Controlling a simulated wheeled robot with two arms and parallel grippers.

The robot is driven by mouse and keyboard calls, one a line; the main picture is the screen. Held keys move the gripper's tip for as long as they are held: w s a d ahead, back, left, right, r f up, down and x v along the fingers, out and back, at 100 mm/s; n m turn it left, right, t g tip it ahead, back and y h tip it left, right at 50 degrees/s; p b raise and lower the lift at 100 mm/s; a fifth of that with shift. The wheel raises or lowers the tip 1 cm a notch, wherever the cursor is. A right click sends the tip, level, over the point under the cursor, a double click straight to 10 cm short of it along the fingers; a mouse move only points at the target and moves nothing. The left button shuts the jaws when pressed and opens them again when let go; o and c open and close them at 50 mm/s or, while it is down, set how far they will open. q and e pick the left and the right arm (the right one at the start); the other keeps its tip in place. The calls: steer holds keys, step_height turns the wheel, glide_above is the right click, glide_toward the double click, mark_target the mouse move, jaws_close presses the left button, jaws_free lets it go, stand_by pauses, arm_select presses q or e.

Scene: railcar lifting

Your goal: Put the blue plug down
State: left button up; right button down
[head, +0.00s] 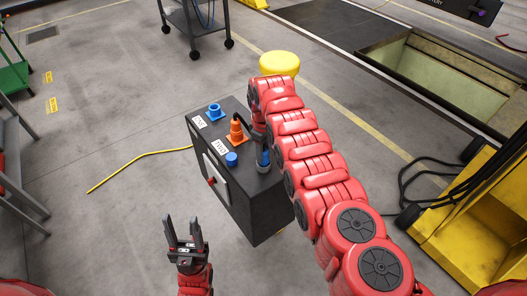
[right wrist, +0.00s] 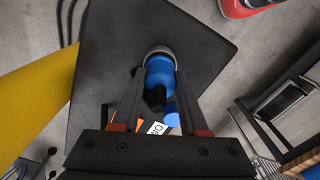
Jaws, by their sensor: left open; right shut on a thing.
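The blue plug (head: 264,158) is between the fingers of my right gripper (head: 262,141), at the right part of the dark box's top (head: 262,190). In the right wrist view the blue plug (right wrist: 160,74) shows between the two shut fingers, with a grey ring at its far end and a dark part nearer the camera. I cannot tell whether the plug touches the box top. My left gripper (head: 185,232) is open and empty, in front of the box and lower left of it.
A red-handled switch (head: 212,181) is on the box's side. A yellow stool (head: 279,64) stands behind. A yellow cable (head: 138,160) lies on open floor.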

steer(key=shift+f, duration=0.2)
steer(key=shift+c, duration=2.2)
jaws_free()
steer(key=shift+r, duration=0.1)
steer(key=shift+r, duration=0.2)
